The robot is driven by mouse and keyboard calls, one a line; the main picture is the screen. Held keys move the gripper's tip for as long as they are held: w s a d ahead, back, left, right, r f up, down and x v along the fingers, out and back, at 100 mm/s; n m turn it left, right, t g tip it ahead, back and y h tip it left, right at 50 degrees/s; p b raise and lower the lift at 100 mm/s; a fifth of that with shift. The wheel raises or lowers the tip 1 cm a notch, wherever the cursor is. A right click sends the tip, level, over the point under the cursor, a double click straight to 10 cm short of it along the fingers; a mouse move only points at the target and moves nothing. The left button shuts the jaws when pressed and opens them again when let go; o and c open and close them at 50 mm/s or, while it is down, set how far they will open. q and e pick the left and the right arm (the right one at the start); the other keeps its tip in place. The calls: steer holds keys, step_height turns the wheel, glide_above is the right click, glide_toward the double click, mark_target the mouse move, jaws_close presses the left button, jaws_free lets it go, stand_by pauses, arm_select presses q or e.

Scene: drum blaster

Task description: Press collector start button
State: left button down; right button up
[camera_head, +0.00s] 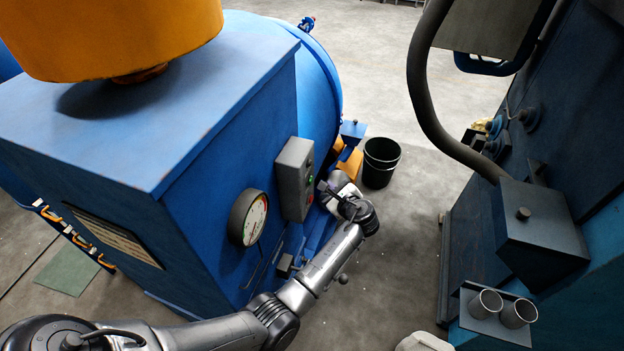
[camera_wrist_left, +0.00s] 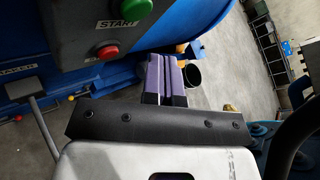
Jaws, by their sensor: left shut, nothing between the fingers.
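The grey control box (camera_head: 294,178) is on the side of the blue machine. In the left wrist view its green button (camera_wrist_left: 136,6) is at the top, cut by the frame edge, beside a START label (camera_wrist_left: 118,23). A red button (camera_wrist_left: 107,52) is below it. My left gripper (camera_head: 323,187) is just right of the box in the head view. In the left wrist view its purple fingers (camera_wrist_left: 165,62) are together and empty, right of and below the green button. I see no contact with the button. My right gripper is not in view.
A round gauge (camera_head: 248,217) is on the machine left of the box. A black bucket (camera_head: 380,162) stands on the floor behind my gripper. A dark blue machine (camera_head: 540,220) with a hose (camera_head: 425,100) is on the right. Open floor lies between the machines.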

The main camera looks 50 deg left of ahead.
mark_target(310, 181)
arm_select(q)
steer(key=shift+s+a+p, duration=0.2)
steer(key=shift+a+p, duration=0.05)
steer(key=shift+a, duration=0.2)
steer(key=shift+s+a+p, duration=0.2)
steer(key=shift+a, duration=0.25)
stand_by(0.4)
stand_by(0.8)
steer(key=shift+a+r, duration=0.1)
steer(key=shift+s+a+p, duration=0.2)
steer(key=shift+a+p, duration=0.1)
steer(key=shift+p, duration=0.15)
